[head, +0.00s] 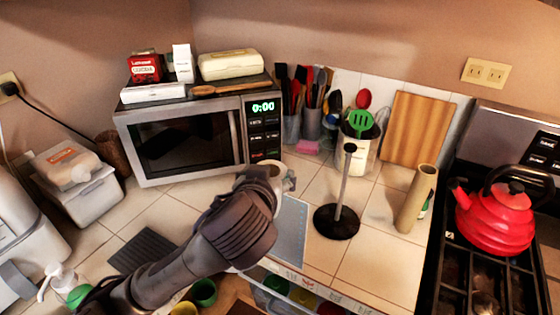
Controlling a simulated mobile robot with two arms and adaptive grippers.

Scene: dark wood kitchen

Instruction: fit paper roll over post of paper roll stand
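The paper roll stand (336,221) is on the tiled counter right of centre, with a round dark base and an upright, bare metal post (344,180) topped by a dark knob. A tall tan paper roll (416,200) stands upright on the counter to its right, slightly tilted in view and apart from the stand. My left arm comes in from the lower left. My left gripper (285,180) is left of the post, largely hidden behind the wrist. A pale rounded shape shows there; I cannot tell whether it is held. My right gripper is not in view.
A microwave (185,140) with boxes on top stands at the back. Utensil holders (359,152) and a cutting board (418,128) stand behind the post. A red kettle (496,219) sits on the stove at right. An open drawer (310,287) is below the counter edge.

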